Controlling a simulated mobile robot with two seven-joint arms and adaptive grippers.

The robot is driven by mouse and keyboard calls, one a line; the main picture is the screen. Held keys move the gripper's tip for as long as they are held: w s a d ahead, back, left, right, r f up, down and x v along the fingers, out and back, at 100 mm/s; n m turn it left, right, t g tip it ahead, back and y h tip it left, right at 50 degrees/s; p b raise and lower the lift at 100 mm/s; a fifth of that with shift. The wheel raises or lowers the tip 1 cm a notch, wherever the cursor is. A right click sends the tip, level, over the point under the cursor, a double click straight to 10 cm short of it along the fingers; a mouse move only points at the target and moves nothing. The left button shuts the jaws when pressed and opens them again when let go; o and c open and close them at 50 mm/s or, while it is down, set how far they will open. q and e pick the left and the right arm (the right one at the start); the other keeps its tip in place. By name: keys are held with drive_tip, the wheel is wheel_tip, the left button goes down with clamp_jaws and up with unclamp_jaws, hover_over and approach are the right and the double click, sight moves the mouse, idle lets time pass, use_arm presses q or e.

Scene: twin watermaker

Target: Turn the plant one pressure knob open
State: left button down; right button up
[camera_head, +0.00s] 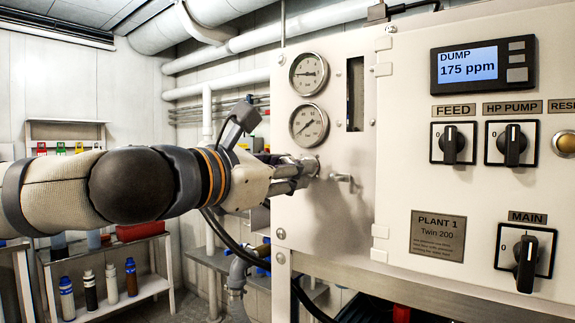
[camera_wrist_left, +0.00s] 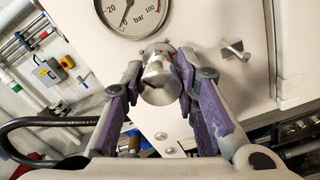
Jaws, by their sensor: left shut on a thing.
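The plant one pressure knob (camera_wrist_left: 160,78) is a round silver metal knob on the white panel, just below a pressure gauge. In the wrist view my left gripper (camera_wrist_left: 158,88) has a finger on each side of it, both touching it. In the head view my left gripper (camera_head: 302,168) reaches in from the left and is shut on the knob, which its fingers partly hide. The plate reading PLANT 1 (camera_head: 438,235) is at the lower right of the panel. My right gripper is not in view.
Two round gauges (camera_head: 308,74) (camera_head: 308,124) sit above the knob. A small metal lever (camera_head: 343,178) sticks out just right of it. The FEED (camera_head: 453,143), HP PUMP (camera_head: 512,144) and MAIN (camera_head: 525,258) switches are further right. A shelf with bottles (camera_head: 110,280) stands lower left.

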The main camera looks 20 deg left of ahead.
use_arm(q)
drive_tip(key=n, duration=0.4)
drive_tip(key=shift+n, duration=0.3)
drive_tip(key=n, duration=1)
drive_tip(key=shift+f+n, duration=0.1)
drive_tip(key=shift+n, duration=2.9)
drive_tip(key=c, duration=1.2)
unclamp_jaws()
drive_tip(key=shift+s+a, duration=0.1)
